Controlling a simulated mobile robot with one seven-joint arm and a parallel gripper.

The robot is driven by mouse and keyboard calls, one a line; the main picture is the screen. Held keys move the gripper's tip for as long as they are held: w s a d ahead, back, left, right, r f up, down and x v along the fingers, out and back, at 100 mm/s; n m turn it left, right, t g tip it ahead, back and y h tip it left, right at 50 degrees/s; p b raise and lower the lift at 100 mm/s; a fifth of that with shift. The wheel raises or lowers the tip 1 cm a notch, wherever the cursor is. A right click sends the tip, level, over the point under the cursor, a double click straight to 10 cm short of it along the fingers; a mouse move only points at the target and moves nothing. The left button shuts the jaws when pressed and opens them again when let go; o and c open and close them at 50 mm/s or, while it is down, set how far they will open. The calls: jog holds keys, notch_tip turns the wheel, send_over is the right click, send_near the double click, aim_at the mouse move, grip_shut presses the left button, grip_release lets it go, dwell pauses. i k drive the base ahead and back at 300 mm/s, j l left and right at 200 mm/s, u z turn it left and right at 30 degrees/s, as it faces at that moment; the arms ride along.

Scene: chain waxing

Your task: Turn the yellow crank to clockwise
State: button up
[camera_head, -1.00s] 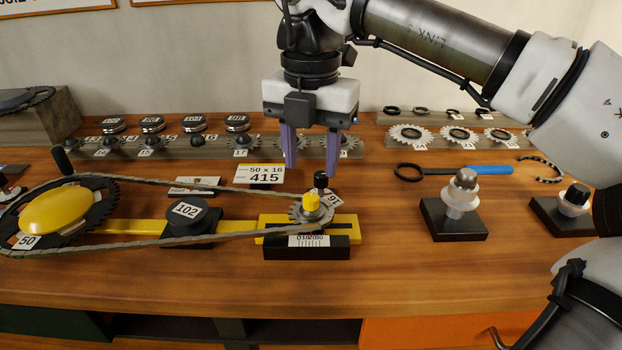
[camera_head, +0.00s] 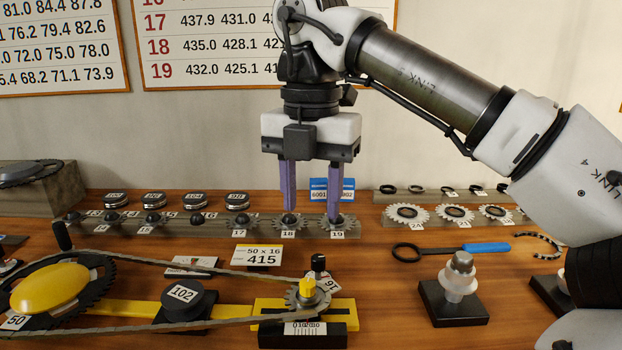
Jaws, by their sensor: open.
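The yellow crank is a rounded yellow hub (camera_head: 50,289) on the large dark chainring at the far left, with a black upright handle (camera_head: 62,236) at its back edge. A chain (camera_head: 160,262) runs from this chainring to a small sprocket (camera_head: 307,297) with a yellow cap on the yellow bar's right end. My gripper (camera_head: 311,216) is open, its two purple fingers pointing down. It is empty and raised, appearing in front of the back row of sprockets, well to the right of the crank handle.
A sign reading 415 (camera_head: 257,256) stands behind the chain. Sprocket racks (camera_head: 150,229) line the back. A blue-handled tool (camera_head: 470,249) and a post on a black base (camera_head: 455,305) are at right.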

aim_at(54, 289)
jog(key=k+l, duration=0.2)
jog(key=l, duration=0.15)
jog(key=k+l, duration=0.45)
jog(key=l, duration=0.25)
